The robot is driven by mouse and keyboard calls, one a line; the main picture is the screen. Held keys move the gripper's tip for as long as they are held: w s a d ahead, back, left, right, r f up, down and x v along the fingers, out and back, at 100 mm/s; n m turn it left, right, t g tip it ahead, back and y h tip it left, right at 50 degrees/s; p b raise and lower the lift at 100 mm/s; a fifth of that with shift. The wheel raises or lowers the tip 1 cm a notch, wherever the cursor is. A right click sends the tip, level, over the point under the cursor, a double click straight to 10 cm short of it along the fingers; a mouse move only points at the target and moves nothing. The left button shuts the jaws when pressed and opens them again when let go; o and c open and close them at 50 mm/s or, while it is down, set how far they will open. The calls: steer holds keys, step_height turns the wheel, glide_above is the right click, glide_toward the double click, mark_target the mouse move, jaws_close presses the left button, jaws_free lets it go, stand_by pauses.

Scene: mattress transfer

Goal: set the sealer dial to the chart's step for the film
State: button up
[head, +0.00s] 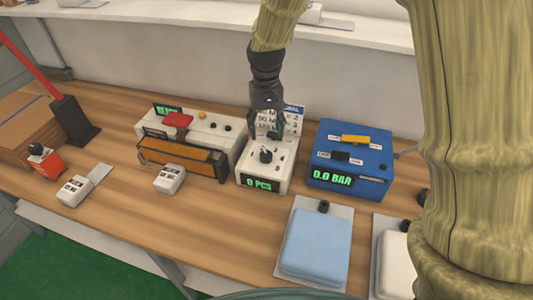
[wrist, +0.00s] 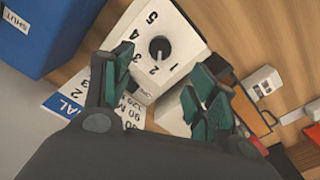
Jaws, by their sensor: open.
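The dial is a black knob (wrist: 159,47) on a white box, ringed by the numbers 1 to 5. In the head view the white box (head: 250,171) stands mid-table with a green "0 PCS" display. Its knob (head: 266,155) faces up; its exact setting is too small to tell. The chart (head: 293,120) is a white card with a blue heading behind the box. In the wrist view the chart (wrist: 68,104) is partly hidden by a finger, and only scraps of text show. My gripper (wrist: 168,72) is open and empty above the box, its fingers apart from the knob.
A long white machine (head: 205,124) with a red part and an orange-topped bar stands left of the box. A blue box (head: 350,170) reading "0.0 BAR" stands right. Blue (head: 315,245) and white (head: 396,262) pads lie in front. Small white tagged blocks lie at left.

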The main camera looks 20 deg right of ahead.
mark_target(266, 153)
steer(key=shift+f+p, duration=1.35)
steer(key=shift+f, duration=4)
steer(key=c, duration=1)
steer(key=shift+c, duration=0.2)
steer(key=shift+m, duration=1.1)
steer(key=o, duration=1)
steer(key=shift+o, duration=0.2)
